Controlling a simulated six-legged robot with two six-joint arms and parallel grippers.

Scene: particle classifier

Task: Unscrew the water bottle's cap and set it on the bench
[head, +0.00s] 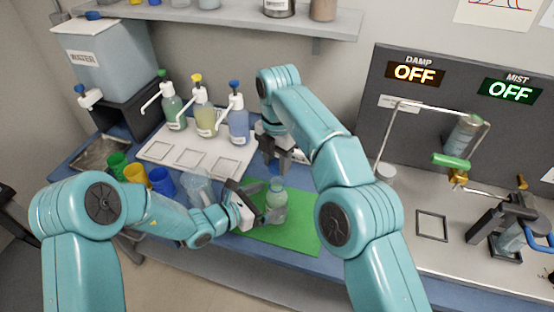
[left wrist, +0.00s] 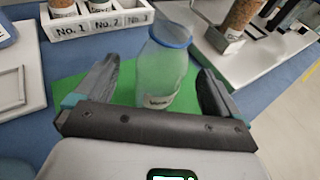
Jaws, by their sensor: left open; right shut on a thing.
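The water bottle (head: 277,206), clear with a label, stands upright on the green mat (head: 300,232). In the left wrist view the bottle (left wrist: 160,75) has a blue ring at its neck and its mouth looks uncapped. My left gripper (head: 259,201) is open, with its fingers on either side of the bottle and gaps visible beside it. My right gripper (head: 275,159) is shut on a small blue thing, which looks like the cap (head: 274,169), just above the bottle's mouth. The fingers partly hide the cap.
Blue bench shows around the mat. A white tray (head: 160,152) with pump bottles stands at the back left. Several coloured cups and a clear jug (head: 198,184) stand left of the mat. A grey panel and metal apparatus (head: 432,226) occupy the right.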

